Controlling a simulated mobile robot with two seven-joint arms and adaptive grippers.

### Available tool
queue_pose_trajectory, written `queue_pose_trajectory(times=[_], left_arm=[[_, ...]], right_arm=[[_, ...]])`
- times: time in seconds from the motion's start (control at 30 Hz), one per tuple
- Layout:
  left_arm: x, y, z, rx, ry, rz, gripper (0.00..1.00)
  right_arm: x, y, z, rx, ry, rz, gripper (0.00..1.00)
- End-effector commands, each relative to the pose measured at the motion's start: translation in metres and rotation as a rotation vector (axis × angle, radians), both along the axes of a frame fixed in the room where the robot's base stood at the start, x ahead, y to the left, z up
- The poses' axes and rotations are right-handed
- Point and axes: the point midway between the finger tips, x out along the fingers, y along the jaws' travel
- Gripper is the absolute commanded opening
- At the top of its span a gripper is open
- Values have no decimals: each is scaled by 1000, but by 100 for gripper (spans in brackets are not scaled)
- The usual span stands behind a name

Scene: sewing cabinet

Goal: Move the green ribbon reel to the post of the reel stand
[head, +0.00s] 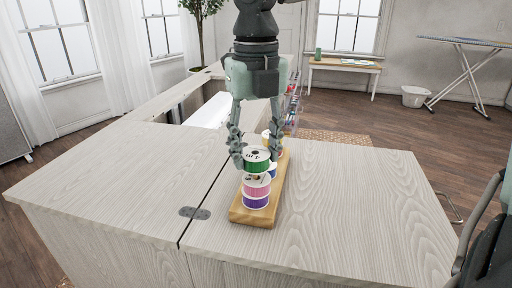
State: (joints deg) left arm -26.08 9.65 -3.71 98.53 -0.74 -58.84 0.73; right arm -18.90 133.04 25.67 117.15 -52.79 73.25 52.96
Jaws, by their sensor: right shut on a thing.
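The green ribbon reel (257,166) has white flanges and is between the fingers of my right gripper (256,158), which is shut on it. The reel stand (240,215) is a long wooden base on the cabinet top. The green reel is over the near end of the stand, above a pink reel (257,189) and a purple reel (256,202) stacked there. The post at this end is mostly hidden, and I cannot tell whether the green reel is around it or touching the stack. My left gripper is not in view.
Behind the green reel, a blue reel (273,171) and a yellowish reel (266,134) are partly hidden on the stand. The cabinet top (350,205) is clear on both sides.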

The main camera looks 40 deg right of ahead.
Motion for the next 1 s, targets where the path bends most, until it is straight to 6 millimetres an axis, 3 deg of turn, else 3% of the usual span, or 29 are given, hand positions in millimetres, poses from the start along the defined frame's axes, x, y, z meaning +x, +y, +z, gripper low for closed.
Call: queue_pose_trajectory(times=[0.73,0.77,0.93,1.0], left_arm=[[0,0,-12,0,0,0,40],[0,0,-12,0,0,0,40],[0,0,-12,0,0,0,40],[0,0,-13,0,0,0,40]], right_arm=[[0,0,-13,0,0,0,23],[0,0,-13,0,0,0,47],[0,0,-13,0,0,0,68],[0,0,-13,0,0,0,69]])
